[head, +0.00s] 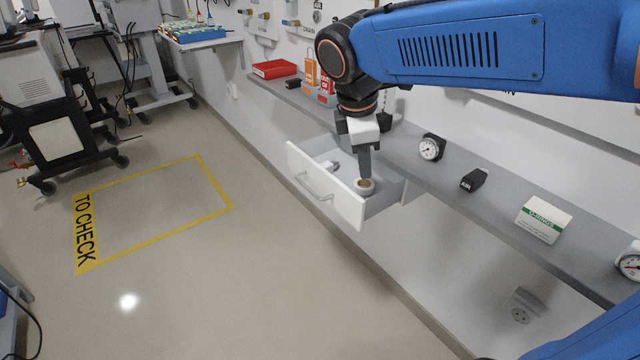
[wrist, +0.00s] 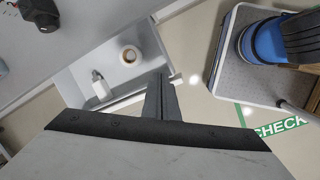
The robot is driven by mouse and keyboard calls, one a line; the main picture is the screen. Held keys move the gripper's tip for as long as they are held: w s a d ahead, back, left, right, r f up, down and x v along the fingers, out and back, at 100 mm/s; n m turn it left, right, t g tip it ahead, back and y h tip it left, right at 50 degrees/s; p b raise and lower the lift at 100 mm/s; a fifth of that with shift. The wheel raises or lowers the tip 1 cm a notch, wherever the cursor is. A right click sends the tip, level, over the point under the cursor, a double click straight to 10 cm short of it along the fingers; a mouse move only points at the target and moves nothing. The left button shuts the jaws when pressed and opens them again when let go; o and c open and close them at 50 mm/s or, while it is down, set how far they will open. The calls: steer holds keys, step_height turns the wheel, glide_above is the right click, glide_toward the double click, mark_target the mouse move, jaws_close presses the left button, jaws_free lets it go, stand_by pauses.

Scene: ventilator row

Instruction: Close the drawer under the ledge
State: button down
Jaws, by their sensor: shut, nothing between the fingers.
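The drawer (head: 325,188) stands pulled out under the grey ledge (head: 400,155), with its white front and bar handle (head: 314,186) facing the floor area. Inside lie a small white object (head: 330,166) and a round cup-like or roll-like item (head: 365,186). The open drawer also shows in the wrist view (wrist: 78,75). My gripper (head: 365,176) points down and overlaps the drawer's right part in the head view. In the wrist view its shut fingers (wrist: 160,78) appear close to the drawer's front edge; contact cannot be told. The fingers hold nothing.
The ledge carries a red bin (head: 274,69), a gauge (head: 431,148), a black block (head: 474,180) and an O-rings box (head: 544,219). The floor before the drawer is clear, with a yellow TO CHECK outline (head: 150,242). Equipment carts (head: 50,130) stand at far left.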

mark_target(318, 184)
steer(key=w+a+n+h, duration=0.1)
steer(key=w+a+n, duration=0.15)
steer(key=a, duration=0.35)
steer(key=w+a+n, duration=0.1)
steer(key=a+n, duration=0.3)
steer(key=a, duration=0.3)
steer(key=x, duration=1)
steer(key=shift+w+d, duration=0.1)
steer(key=shift+d, duration=0.25)
steer(key=w+d, duration=0.2)
steer(key=d, duration=0.2)
steer(key=w+d, duration=0.6)
steer(key=d, duration=0.1)
steer(key=shift+d+r, duration=0.1)
steer(key=shift+d, duration=0.3)
